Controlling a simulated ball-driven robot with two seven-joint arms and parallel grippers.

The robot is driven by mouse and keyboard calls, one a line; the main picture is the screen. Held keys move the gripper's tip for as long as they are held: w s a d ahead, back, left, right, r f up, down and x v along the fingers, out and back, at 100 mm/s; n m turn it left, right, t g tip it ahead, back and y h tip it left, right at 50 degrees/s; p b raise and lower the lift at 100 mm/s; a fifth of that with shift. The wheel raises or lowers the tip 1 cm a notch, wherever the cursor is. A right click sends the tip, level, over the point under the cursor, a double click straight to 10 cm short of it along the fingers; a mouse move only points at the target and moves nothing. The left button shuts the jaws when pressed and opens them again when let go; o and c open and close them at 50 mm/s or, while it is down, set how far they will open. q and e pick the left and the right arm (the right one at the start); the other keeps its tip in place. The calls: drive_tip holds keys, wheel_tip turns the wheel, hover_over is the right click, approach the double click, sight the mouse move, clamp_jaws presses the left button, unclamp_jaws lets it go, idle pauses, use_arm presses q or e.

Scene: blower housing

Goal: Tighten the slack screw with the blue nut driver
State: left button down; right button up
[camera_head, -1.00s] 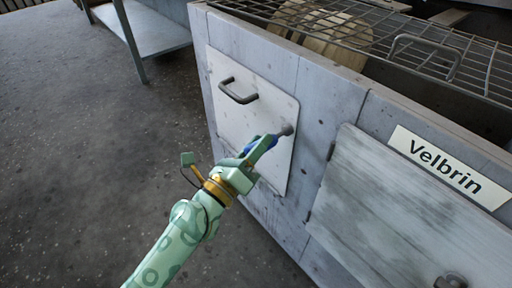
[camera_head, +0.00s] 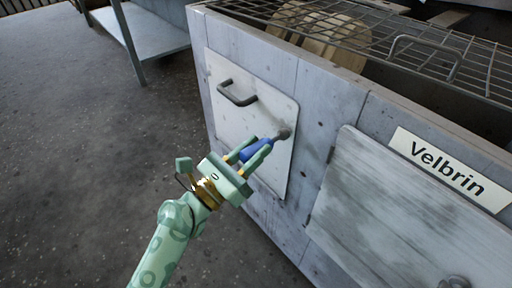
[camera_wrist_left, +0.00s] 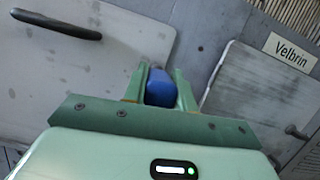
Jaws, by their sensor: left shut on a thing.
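The blue nut driver (camera_head: 256,149) is held between the fingers of my left gripper (camera_head: 253,152), which is shut on its handle. Its grey tip end reaches the white panel near the panel's right edge, at a dark round screw head (camera_head: 284,133). The tip and the screw overlap in the head view, so I cannot tell how they are seated. In the left wrist view the blue handle (camera_wrist_left: 160,88) sits between the two green fingers and hides the tip and the screw. My right gripper is not in view.
The white panel (camera_head: 228,122) carries a dark handle (camera_head: 237,93) at its upper left. A second door (camera_head: 385,205) and a "Velbrin" label (camera_head: 447,168) are to the right. A wire rack (camera_head: 400,40) lies on top. Open floor (camera_head: 90,150) is at the left.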

use_arm(q)
drive_tip(key=s+a, duration=0.7)
drive_tip(key=a, duration=0.2)
drive_tip(key=shift+a, duration=0.35)
idle(1.0)
